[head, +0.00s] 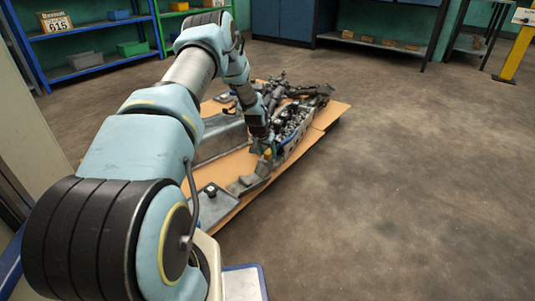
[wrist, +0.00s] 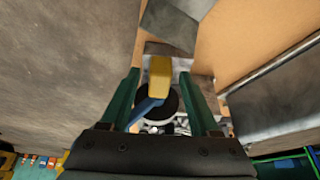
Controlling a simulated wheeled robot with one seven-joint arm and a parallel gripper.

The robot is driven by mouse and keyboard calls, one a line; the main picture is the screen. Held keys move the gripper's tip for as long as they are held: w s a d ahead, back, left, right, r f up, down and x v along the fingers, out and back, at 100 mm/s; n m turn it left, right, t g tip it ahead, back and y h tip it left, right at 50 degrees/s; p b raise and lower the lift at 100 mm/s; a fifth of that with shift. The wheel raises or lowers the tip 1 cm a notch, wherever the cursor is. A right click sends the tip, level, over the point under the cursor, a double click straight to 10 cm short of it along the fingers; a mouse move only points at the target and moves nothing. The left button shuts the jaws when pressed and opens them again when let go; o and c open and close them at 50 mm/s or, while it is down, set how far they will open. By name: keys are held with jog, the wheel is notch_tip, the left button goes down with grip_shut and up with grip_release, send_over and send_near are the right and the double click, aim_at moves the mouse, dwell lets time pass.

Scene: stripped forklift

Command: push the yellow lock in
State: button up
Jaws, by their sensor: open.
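The yellow lock (wrist: 159,76) shows in the wrist view as a short yellow block between the two green fingers of my gripper (wrist: 158,80). A blue lever-like piece (wrist: 145,111) joins its lower end, over a round black part (wrist: 168,101). The fingers are apart, with gaps visible on both sides of the lock, so nothing is gripped. In the head view, my gripper (head: 266,146) points down beside the near end of the metal machine assembly (head: 292,128). There the lock is only a tiny yellow spot, mostly hidden by the gripper.
The parts lie on a brown board (head: 231,166) on the floor. A long grey metal box (head: 221,137) stands left of the assembly, and a flat grey plate (head: 213,207) lies nearer. The concrete floor (head: 420,180) to the right is clear. Shelves line the back.

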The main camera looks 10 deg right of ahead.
jog(key=shift+c, duration=0.4)
grip_shut()
dwell(0.9)
